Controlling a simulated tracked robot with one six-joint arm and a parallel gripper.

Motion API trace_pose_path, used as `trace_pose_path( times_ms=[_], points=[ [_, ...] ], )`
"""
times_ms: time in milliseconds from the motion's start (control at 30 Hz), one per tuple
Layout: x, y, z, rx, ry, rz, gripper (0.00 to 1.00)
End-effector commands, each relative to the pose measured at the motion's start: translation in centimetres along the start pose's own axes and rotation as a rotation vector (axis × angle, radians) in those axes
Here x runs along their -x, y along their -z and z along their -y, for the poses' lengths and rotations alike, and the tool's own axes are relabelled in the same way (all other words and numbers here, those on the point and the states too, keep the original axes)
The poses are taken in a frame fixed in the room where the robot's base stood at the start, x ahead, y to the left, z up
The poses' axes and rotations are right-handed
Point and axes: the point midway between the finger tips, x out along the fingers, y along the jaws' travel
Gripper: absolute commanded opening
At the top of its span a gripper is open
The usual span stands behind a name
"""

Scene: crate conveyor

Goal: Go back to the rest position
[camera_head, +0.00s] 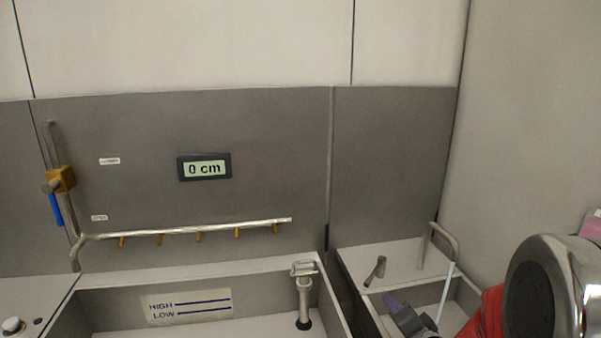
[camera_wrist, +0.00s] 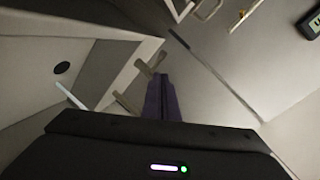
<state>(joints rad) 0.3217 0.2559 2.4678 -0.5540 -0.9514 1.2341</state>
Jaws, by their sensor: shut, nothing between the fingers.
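My gripper (camera_head: 391,300) is low at the right in the head view, over the small right-hand basin (camera_head: 352,268). Its purple fingers also show in the wrist view (camera_wrist: 162,88), pressed together with nothing between them. They appear close to a grey lever (camera_head: 375,271) on the basin's back ledge; I cannot tell whether they touch it. A bent metal tap (camera_head: 441,238) stands behind and to the right. A thin pale line (camera_head: 445,291) runs down from its spout, like a water stream.
A larger basin (camera_head: 290,263) with HIGH and LOW marks (camera_head: 187,306) lies left, with an upright metal fitting (camera_head: 304,296) at its right side. A nozzle pipe (camera_head: 190,230) and blue-handled valve (camera_head: 60,180) are above. The display (camera_head: 204,168) reads 0 cm. A wall (camera_head: 530,120) closes the right.

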Motion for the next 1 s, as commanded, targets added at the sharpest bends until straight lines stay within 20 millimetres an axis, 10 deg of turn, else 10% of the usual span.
trace_pose_path(
  times_ms=[533,1000],
  points=[
    [5.7,2.2,3.3,0.401,-0.327,0.045,0.00],
    [14.6,-0.1,6.0,0.629,-0.516,0.251,0.00]
  ],
)
